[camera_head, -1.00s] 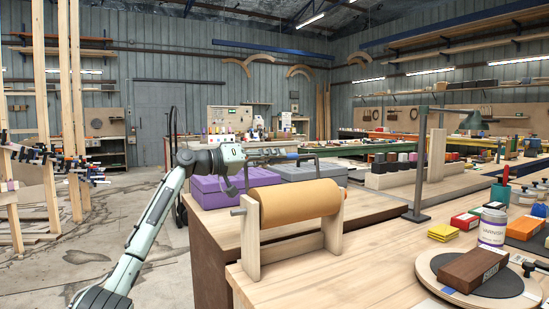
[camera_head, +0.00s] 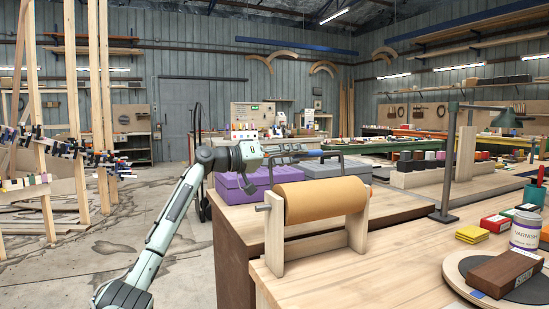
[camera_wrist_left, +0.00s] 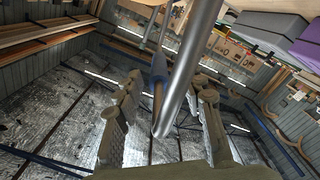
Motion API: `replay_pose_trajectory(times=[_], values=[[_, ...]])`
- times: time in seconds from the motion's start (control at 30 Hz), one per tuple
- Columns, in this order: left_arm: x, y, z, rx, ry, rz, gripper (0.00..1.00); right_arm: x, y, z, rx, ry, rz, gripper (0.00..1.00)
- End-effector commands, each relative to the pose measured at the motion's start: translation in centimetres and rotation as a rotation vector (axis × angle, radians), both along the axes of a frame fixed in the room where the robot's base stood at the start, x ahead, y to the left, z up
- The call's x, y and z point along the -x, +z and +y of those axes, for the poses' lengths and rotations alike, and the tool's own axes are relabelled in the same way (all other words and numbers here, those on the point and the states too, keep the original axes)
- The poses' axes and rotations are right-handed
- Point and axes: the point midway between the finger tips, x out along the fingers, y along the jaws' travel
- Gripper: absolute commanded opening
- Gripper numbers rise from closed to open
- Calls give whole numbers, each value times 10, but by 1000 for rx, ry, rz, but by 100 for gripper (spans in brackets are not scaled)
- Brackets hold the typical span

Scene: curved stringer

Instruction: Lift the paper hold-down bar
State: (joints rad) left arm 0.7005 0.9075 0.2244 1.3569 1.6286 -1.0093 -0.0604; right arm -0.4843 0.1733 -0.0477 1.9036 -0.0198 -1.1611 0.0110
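The paper hold-down bar (camera_head: 310,154) is a thin dark bar with a blue section, over the brown paper roll (camera_head: 325,199) in its pale wooden stand. My left gripper (camera_head: 278,156) is at the bar's left part, above the roll's left end. In the left wrist view, the grey metal bar (camera_wrist_left: 187,78) with its blue part runs between the fingers of my left gripper (camera_wrist_left: 165,115). The fingers are apart, with gaps beside the bar; I see no firm contact. My right gripper is not in view.
Purple (camera_head: 226,189) and grey (camera_head: 332,168) boxes sit behind the roll. A lamp stand (camera_head: 444,200) rises to its right. A varnish jar (camera_head: 525,232) and a dark block (camera_head: 505,272) are at the right front. The bench in front of the roll is clear.

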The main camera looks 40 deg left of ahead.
Motion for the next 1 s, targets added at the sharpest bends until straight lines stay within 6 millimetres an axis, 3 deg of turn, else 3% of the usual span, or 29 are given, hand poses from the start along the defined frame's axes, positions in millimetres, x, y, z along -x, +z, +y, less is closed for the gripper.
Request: replay_pose_trajectory(times=[0.3, 0.5, 1.0], values=[[63, -1, 27, -2, 3, 3, 39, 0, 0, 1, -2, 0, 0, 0], [88, -1, 37, -2, 2, 3, 39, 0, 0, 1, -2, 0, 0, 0], [96, 0, 40, -3, 2, 2, 39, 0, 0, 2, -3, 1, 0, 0]])
